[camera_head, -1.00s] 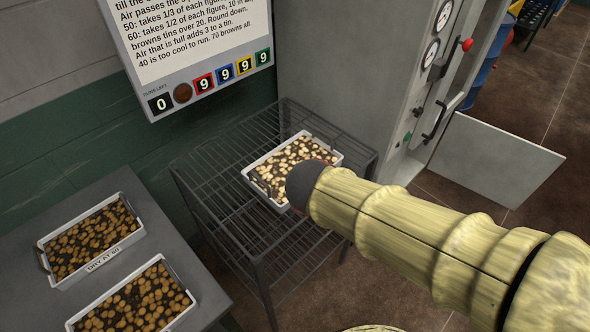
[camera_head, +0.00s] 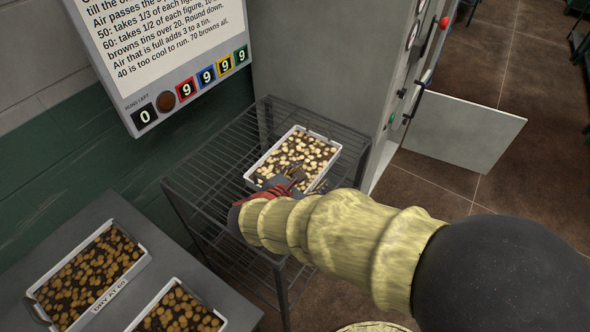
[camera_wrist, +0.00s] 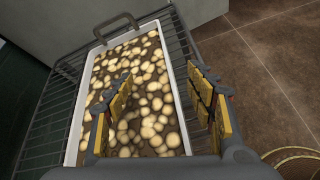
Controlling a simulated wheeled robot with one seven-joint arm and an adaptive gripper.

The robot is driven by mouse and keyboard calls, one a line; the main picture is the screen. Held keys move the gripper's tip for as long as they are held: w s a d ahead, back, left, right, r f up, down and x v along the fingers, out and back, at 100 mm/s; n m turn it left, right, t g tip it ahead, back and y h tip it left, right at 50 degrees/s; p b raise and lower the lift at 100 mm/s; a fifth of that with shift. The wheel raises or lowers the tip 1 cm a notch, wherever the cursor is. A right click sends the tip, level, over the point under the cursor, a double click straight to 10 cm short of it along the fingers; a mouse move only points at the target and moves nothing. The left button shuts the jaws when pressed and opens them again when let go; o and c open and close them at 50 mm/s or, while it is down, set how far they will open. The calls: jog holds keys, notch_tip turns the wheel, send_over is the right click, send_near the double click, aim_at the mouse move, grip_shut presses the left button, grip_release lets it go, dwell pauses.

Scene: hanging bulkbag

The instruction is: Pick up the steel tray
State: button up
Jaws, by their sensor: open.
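The steel tray (camera_head: 334,150) sits on the top shelf of a dark wire rack. It is a pale rectangular tray filled with pale round pieces on a dark bed. In the wrist view the tray (camera_wrist: 84,98) has a handle (camera_wrist: 117,27) standing at its far end. My gripper (camera_head: 290,180) is at the near end of the tray in the head view. In the wrist view my gripper (camera_wrist: 160,98) is open, with yellow-padded fingers spread over the tray's contents. Its near end is hidden by my gripper. I cannot tell whether the fingers touch it.
The wire rack (camera_head: 212,170) has bare shelf left of the tray. Two more filled trays, one labelled DRY AT 60 (camera_head: 88,270) and another (camera_head: 178,310), stand on a grey table (camera_head: 120,213). A grey cabinet (camera_head: 320,60) with an open door (camera_head: 465,130) stands behind. A sign (camera_head: 180,50) hangs on the wall.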

jog(key=shift+x, duration=1.15)
jog(key=c, duration=0.3)
grip_shut()
dwell(0.4)
